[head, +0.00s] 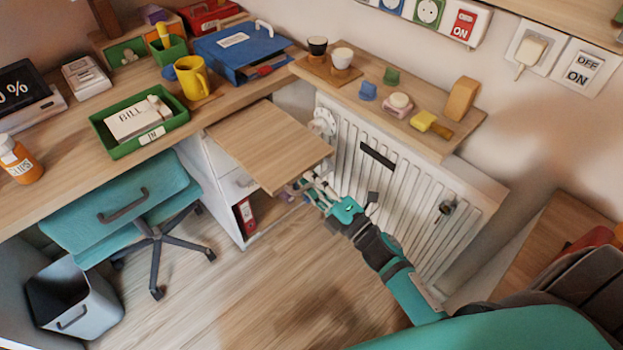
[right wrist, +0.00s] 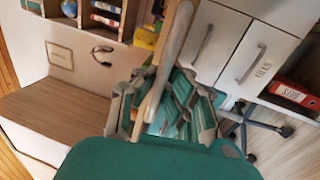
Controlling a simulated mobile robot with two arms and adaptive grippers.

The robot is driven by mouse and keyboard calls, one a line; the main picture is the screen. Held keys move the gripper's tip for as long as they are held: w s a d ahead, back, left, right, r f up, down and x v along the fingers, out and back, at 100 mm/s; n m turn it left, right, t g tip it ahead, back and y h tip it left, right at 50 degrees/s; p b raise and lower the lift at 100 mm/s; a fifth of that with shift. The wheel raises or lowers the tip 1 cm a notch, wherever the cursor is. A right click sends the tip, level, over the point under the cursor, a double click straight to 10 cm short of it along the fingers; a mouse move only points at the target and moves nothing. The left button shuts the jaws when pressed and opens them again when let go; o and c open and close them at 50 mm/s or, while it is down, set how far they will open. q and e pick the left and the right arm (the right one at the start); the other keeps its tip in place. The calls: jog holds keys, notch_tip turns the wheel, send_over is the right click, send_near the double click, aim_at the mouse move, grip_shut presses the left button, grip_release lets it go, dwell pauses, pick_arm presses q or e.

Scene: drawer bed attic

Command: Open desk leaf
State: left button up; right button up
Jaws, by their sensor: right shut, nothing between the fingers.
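The desk leaf (head: 265,145) is a light wood board in the head view. It sticks out from the desk's front edge above the white drawer unit and looks roughly level, though its exact tilt is hard to judge. My right gripper (head: 309,184) is shut and empty, close by the leaf's near right corner and partly below its edge. I cannot tell whether it touches the board. In the right wrist view, the leaf (right wrist: 167,55) shows nearly edge-on as a narrow strip, in front of part of my gripper (right wrist: 178,105). My left gripper is out of view.
A white radiator (head: 385,180) stands on the right, under a wooden shelf (head: 325,72) with cups and small blocks. A teal chair (head: 125,210) and a grey bin (head: 75,300) are at the left. The wooden floor (head: 230,295) in front is clear.

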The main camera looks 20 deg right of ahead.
jog(key=o, duration=0.3)
jog(key=shift+o, duration=0.2)
jog(key=shift+s, duration=0.1)
jog(key=v, duration=1.1)
jog(key=shift+s, duration=0.4)
jog(key=shift+d+f, duration=0.15)
